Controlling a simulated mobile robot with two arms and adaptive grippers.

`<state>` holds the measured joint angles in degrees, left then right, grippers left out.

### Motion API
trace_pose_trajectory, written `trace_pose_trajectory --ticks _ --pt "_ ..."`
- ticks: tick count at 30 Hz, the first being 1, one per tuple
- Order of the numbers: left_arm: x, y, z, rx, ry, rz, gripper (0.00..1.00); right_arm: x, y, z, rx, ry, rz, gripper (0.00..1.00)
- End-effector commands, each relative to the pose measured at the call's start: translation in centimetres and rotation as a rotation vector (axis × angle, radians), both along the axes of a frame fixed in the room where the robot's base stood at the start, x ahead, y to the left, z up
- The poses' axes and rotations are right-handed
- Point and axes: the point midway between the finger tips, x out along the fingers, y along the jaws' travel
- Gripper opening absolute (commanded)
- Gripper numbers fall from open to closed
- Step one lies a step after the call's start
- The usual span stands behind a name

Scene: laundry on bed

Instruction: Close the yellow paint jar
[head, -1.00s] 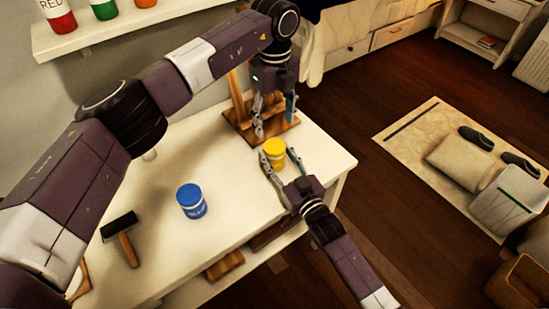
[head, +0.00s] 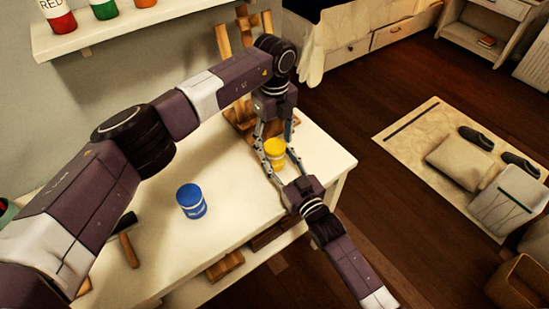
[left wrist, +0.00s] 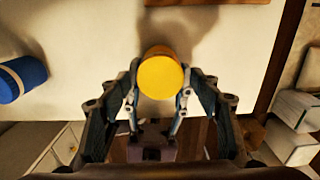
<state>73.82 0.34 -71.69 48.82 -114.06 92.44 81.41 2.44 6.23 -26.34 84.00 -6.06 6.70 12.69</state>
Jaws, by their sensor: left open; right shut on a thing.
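The yellow paint jar (head: 275,153) stands upright near the right end of the white table. In the left wrist view its round yellow top (left wrist: 161,77) is seen from above; whether the lid sits tight cannot be told. My right gripper (head: 279,163) is shut on the jar from the front. My left gripper (head: 273,136) comes down from above, open, with its fingers just over and around the jar's top. In the left wrist view my left fingers (left wrist: 160,95) stand on either side of the yellow top, with the right gripper partly visible below.
A blue jar (head: 191,201) stands mid-table and also shows in the left wrist view (left wrist: 20,78). A wooden easel (head: 236,113) stands behind the yellow jar. The white table (head: 235,235) is clear around the jars.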

Motion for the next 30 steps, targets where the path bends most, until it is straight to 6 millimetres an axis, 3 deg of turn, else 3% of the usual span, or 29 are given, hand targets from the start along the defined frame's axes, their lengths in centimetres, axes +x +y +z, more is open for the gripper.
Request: trace_pose_trajectory --ticks 9,21,25,30 --pt "0.00 -0.03 -0.29 0.001 -0.001 -0.001 0.58 0.02 0.00 0.06 0.000 -0.001 0.000 0.00" --pt "0.00 -0.03 -0.25 0.001 -0.001 -0.001 0.15 0.02 0.00 0.06 0.000 -0.001 0.000 0.00" --pt "0.02 -0.02 -0.23 0.001 -0.001 -0.041 0.14 0.02 0.00 0.06 0.000 -0.001 0.000 0.00" --pt "0.03 0.00 -0.23 0.001 -0.002 -0.229 0.13 0.02 0.00 0.06 0.000 -0.001 0.000 0.00"
